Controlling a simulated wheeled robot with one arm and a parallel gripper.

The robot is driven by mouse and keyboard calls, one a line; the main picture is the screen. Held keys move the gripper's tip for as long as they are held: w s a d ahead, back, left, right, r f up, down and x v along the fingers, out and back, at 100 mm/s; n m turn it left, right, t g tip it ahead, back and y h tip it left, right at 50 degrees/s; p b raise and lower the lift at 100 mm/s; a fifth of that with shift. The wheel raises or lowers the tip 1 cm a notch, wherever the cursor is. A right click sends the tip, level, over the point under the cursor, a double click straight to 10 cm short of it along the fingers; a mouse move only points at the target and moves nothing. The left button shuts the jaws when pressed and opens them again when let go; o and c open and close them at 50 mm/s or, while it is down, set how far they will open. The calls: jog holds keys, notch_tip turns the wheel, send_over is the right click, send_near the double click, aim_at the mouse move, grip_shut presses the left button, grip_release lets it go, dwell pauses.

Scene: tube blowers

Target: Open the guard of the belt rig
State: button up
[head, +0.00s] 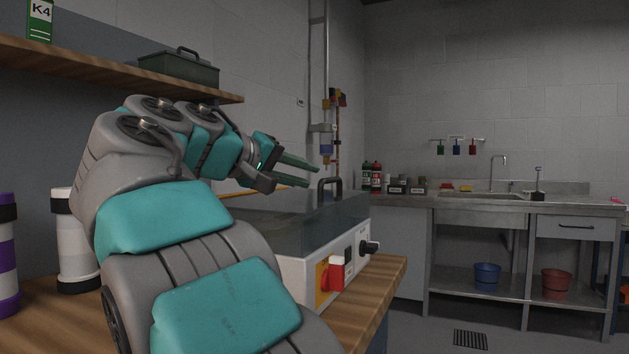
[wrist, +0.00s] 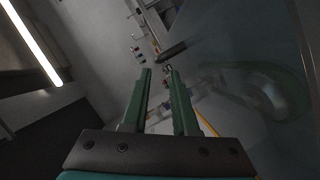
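The belt rig (head: 303,277) is a white box on the wooden bench, with a red switch (head: 336,273) and a black knob (head: 370,247) on its front. Its clear, smoky guard (head: 335,218) appears down over the top; my arm hides its left part. A black handle (head: 330,183) stands on the guard. My gripper (head: 313,174) is open and empty, its green fingers pointing toward the handle from the left, apparently apart from it. In the wrist view my gripper (wrist: 160,74) shows a clear gap, with a dark bar, likely the handle, just beyond. A pulley (wrist: 265,95) shows through the guard.
A wooden shelf (head: 120,78) with a dark green toolbox (head: 180,67) hangs above my arm. White (head: 77,245) and purple-banded (head: 7,255) containers stand at the bench's left. A steel sink counter (head: 480,199) stands at the right, with open floor before it.

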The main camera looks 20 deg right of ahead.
aim_at(330, 180)
jog(key=shift+x, duration=3.9)
jog(key=shift+s+r, duration=0.1)
grip_shut()
